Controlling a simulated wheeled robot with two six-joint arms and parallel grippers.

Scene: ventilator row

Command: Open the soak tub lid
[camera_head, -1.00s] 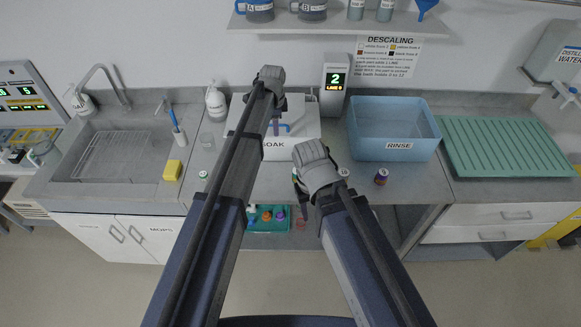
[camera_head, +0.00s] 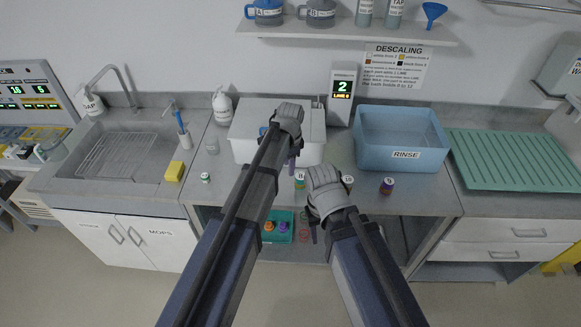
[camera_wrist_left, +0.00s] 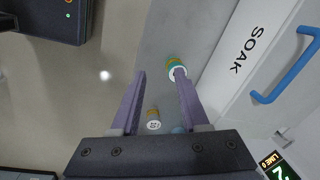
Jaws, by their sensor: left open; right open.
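The soak tub (camera_head: 243,150) is a white box on the counter against the back wall, and its flat pale lid (camera_head: 252,110) looks shut. A blue handle shows beside the SOAK label in the left wrist view (camera_wrist_left: 297,78); in the head view my left arm mostly covers it. My left gripper (camera_head: 291,165) hangs just in front of the tub. In its wrist view, its purple fingers (camera_wrist_left: 163,97) are open and empty, left of the tub's front and apart from the handle. My right gripper (camera_head: 314,236) is lower, near the counter's front edge; its fingers are mostly hidden.
Small bottles (camera_head: 387,186) stand along the counter front, one near my left fingers (camera_wrist_left: 174,66). A blue rinse basin (camera_head: 405,154) and display unit (camera_head: 342,88) stand right of the tub. A soap bottle (camera_head: 222,106) stands left. A shelf (camera_head: 345,32) hangs above.

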